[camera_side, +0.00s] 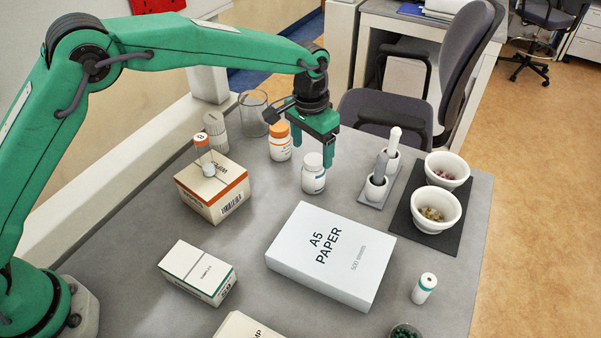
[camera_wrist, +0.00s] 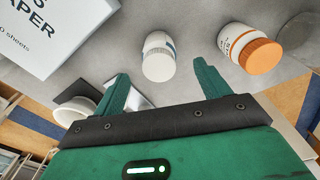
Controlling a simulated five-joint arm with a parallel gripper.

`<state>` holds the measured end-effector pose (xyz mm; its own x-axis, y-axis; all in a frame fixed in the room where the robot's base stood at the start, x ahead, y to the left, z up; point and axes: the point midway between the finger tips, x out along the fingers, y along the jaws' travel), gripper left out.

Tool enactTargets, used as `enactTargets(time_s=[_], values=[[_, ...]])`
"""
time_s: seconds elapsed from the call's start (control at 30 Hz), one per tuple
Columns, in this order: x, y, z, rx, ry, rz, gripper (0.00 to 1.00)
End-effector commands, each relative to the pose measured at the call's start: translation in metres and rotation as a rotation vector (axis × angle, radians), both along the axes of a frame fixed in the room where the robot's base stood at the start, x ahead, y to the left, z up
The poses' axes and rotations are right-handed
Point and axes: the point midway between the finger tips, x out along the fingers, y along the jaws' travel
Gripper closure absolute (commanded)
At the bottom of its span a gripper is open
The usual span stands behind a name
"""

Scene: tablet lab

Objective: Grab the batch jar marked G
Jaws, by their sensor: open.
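I cannot read a G on any jar. A white jar with a blue-edged label (camera_side: 313,178) stands upright on the bench just below my gripper (camera_side: 314,150). In the wrist view this jar (camera_wrist: 158,58) shows between and beyond the open fingers of my gripper (camera_wrist: 162,75), with nothing held. A white jar with an orange lid (camera_side: 280,145) stands behind and left; it also shows at the right in the wrist view (camera_wrist: 246,50).
The orange-striped carton (camera_side: 213,193), a glass beaker (camera_side: 253,115) and a paper pack (camera_side: 331,252) surround the jars. A teal-banded vial (camera_side: 424,289) stands in front right.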

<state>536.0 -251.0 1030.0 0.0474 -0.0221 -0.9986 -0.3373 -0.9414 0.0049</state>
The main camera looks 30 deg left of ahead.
Motion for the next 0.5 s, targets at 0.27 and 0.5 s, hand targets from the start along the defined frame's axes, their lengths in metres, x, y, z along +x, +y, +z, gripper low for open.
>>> enactTargets(time_s=[0.27,0.5], values=[[0.001,0.0,-0.021,0.0,0.001,0.0,0.25],[0.001,0.0,-0.025,0.0,0.001,0.0,0.25]])
